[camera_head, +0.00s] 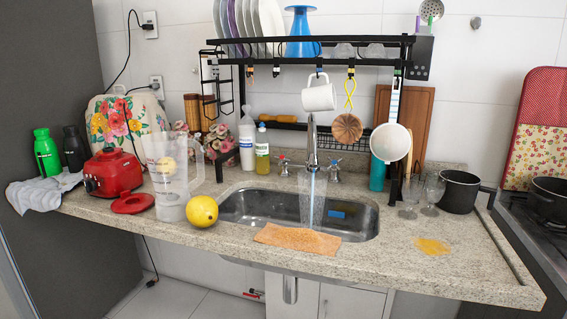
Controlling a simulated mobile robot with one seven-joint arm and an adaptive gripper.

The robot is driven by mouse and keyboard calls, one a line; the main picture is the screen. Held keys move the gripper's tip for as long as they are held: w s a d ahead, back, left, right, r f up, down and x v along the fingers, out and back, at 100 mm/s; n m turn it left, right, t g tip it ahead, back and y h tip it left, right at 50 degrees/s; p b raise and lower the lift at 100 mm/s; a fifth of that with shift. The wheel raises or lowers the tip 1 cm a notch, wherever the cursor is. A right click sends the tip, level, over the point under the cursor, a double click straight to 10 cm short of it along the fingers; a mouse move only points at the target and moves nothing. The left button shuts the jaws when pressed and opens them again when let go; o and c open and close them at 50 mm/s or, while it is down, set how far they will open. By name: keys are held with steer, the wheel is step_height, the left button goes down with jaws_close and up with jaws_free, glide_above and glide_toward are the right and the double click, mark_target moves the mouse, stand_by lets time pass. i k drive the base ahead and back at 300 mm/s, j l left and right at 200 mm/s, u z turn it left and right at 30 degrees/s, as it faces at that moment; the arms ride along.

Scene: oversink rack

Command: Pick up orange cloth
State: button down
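An orange cloth (297,238) lies flat on the front edge of the granite counter, just in front of the sink. Its right part reaches along the sink's front rim. A clear glass or stream of water in the sink stands close behind it. My gripper is not in view, so its place relative to the cloth does not show.
A yellow lemon (202,211) sits left of the cloth, beside a clear blender jug (172,185). The steel sink (262,203) with a faucet (312,150) is behind. A yellow spill (432,246) lies right. The counter (390,262) between is clear.

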mark_target(306, 240)
steer(key=i+j+z, duration=0.2)
steer(key=j, duration=0.15)
steer(key=j+z, duration=0.2)
steer(key=i+j+z, duration=0.2)
steer(key=j, duration=0.3)
steer(key=i, duration=0.45)
